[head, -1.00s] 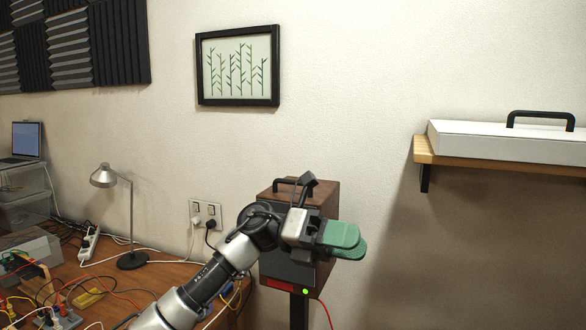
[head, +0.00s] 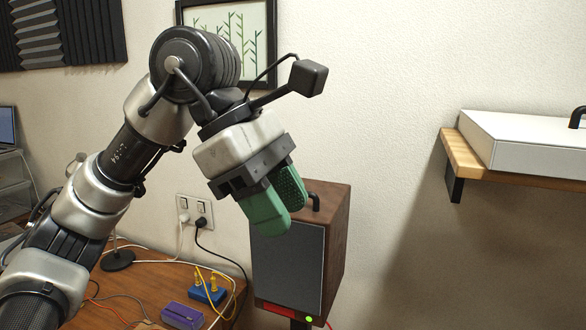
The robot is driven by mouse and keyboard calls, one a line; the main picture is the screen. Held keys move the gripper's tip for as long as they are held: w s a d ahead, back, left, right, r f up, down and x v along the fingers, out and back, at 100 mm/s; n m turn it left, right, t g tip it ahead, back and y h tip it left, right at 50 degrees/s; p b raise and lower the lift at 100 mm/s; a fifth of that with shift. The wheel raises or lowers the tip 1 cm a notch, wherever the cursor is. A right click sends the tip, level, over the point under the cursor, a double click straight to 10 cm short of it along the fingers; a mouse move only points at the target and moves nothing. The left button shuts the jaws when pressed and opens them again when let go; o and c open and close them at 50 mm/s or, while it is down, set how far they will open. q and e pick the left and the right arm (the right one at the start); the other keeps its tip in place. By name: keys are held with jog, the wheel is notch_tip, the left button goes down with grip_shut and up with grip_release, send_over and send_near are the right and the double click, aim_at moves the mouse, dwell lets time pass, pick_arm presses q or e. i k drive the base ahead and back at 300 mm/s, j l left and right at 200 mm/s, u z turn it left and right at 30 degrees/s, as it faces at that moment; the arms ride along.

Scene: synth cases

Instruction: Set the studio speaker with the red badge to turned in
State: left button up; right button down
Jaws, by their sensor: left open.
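The studio speaker (head: 328,255) is a brown wooden box with a dark grey front. It carries a red badge (head: 290,309) and a small green light at the bottom of its front. A black handle (head: 314,200) stands on its top, partly hidden by my fingers. My left gripper (head: 283,217) has green finger pads and is open and empty. In the picture it overlaps the speaker's upper left corner, pointing down towards it; I cannot tell whether it touches. My right gripper is not in view.
A wooden desk (head: 150,283) with cables, a purple box (head: 182,316) and a blue block (head: 207,293) lies to the left. A wall socket (head: 195,212) is behind. A shelf (head: 462,155) bearing a white case (head: 530,145) is at right. The wall between speaker and shelf is clear.

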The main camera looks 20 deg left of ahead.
aim_at(298, 273)
jog(key=i+j, duration=0.25)
jog(key=i, duration=0.15)
jog(key=i+j, duration=0.25)
jog(key=i, duration=0.2)
